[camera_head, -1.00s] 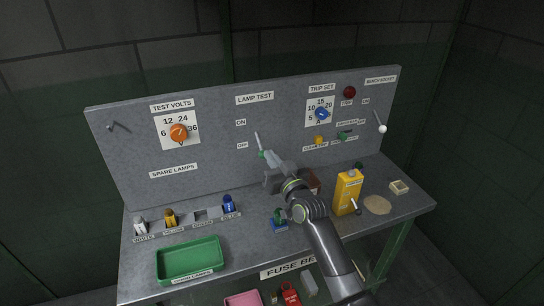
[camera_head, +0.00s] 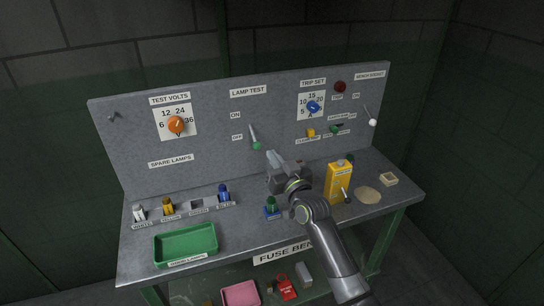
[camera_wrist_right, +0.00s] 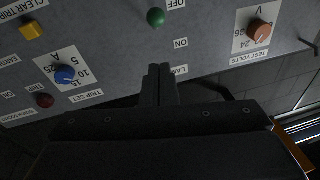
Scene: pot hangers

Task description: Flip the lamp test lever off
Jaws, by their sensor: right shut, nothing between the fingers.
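The lamp test lever (camera_head: 253,136) is a thin metal stick on the upright panel (camera_head: 210,150). Its green knob (camera_head: 257,146) is at the lower end, by the OFF label (camera_head: 237,137). In the right wrist view, which is upside down, the green knob (camera_wrist_right: 156,17) is also near the OFF label (camera_wrist_right: 176,3). My right gripper (camera_head: 271,155) is shut and empty, just right of and below the knob. Its shut fingers (camera_wrist_right: 159,83) look apart from the knob in the wrist view. My left gripper is not in view.
The orange test volts dial (camera_head: 176,125) is left of the lever. The blue trip set dial (camera_head: 313,107) and a yellow button (camera_head: 311,133) are to the right. A yellow box (camera_head: 340,180) and a green tray (camera_head: 186,243) are on the bench.

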